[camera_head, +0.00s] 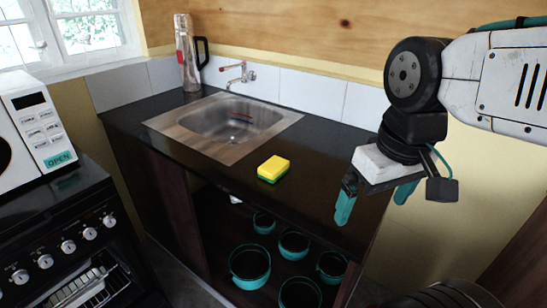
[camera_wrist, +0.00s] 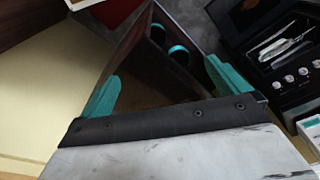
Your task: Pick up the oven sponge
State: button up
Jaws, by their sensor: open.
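The sponge (camera_head: 273,169), yellow on top with a green lower layer, lies flat on the dark countertop (camera_head: 330,165) near its front edge, to the right of the sink. My gripper (camera_head: 375,203) is open and empty, with teal fingers pointing down. In the head view it is to the right of the sponge, near the counter's right end. In the wrist view my open fingers (camera_wrist: 160,88) show with nothing between them, and I cannot make out the sponge there.
A metal sink (camera_head: 232,120) with a tap (camera_head: 240,73) and a steel flask (camera_head: 187,55) occupy the counter's left and back. Several teal-rimmed pots (camera_head: 250,266) stand on the shelf below. The oven (camera_head: 65,245) and microwave (camera_head: 35,125) are at left.

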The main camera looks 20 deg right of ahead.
aim_at(276, 166)
jog(key=k, duration=1.3)
jog(key=u, duration=0.7)
jog(key=i, duration=1.2)
jog(key=z, duration=0.6)
jog(key=i, duration=0.55)
jog(key=z, duration=0.5)
